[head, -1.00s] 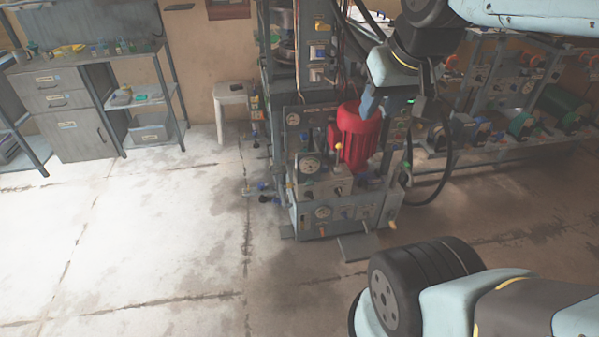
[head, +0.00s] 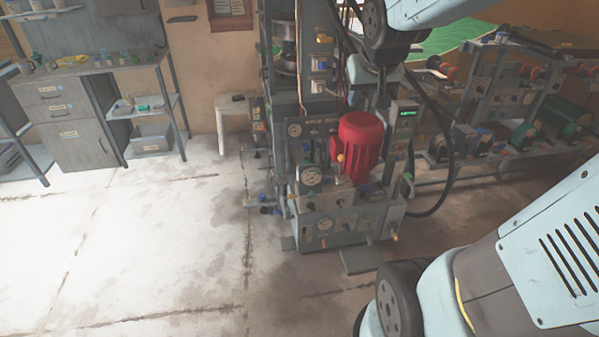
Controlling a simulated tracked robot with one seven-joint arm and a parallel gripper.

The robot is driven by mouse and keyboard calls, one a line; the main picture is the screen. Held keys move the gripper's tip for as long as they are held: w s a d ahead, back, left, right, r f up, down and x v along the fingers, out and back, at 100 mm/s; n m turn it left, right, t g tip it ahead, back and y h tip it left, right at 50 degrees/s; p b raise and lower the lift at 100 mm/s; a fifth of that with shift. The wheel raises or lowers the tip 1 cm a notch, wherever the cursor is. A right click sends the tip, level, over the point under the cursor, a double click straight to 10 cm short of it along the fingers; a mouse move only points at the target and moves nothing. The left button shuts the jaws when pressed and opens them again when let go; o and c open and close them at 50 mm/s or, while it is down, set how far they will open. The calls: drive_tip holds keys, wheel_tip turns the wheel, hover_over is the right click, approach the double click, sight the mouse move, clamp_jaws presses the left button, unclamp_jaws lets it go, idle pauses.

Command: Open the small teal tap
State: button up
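The plate press (head: 335,215) stands in the middle of the head view, with gauges, small knobs and valves on its lower front. Several small blue and teal fittings (head: 267,199) sit at its lower left side. I cannot tell which small part is the teal tap or how its handle is turned. My arm reaches in from the top right, and its end points down behind the red motor (head: 360,145), beside the press's upper right. My gripper's fingers cannot be made out against the dark machine parts there.
A box with a green display (head: 405,115) and a black hose (head: 445,185) are at the press's right. A rack (head: 480,125) of parts stands farther right. A white stool (head: 236,104) and grey cabinet (head: 70,140) stand left. The floor in front is clear.

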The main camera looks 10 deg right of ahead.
drive_tip(key=w+d+f+m+t+y, duration=0.1)
drive_tip(key=w+d+f+t+y, duration=0.1)
drive_tip(key=w+f, duration=2)
drive_tip(key=w+f+m+t+y, duration=0.1)
drive_tip(key=w+f, duration=0.2)
drive_tip(key=f, duration=0.3)
drive_tip(key=w+a+f+m+t+y, duration=0.1)
drive_tip(key=w+f, duration=0.1)
drive_tip(key=f, duration=0.3)
drive_tip(key=w+f+m+y, duration=0.1)
drive_tip(key=w+f, duration=0.2)
drive_tip(key=f, duration=0.3)
drive_tip(key=m+t, duration=0.5)
drive_tip(key=m, duration=0.3)
approach(312, 194)
wheel_tip(312, 194, up, 4)
drive_tip(key=a, duration=0.2)
drive_tip(key=s+f+m+t+h, duration=0.2)
drive_tip(key=s+f+m+h, duration=0.2)
drive_tip(key=s+f+m, duration=0.15)
drive_tip(key=w, duration=1.3)
drive_tip(key=shift+w+a+f, duration=0.15)
drive_tip(key=shift+w+f, duration=0.15)
clamp_jaws()
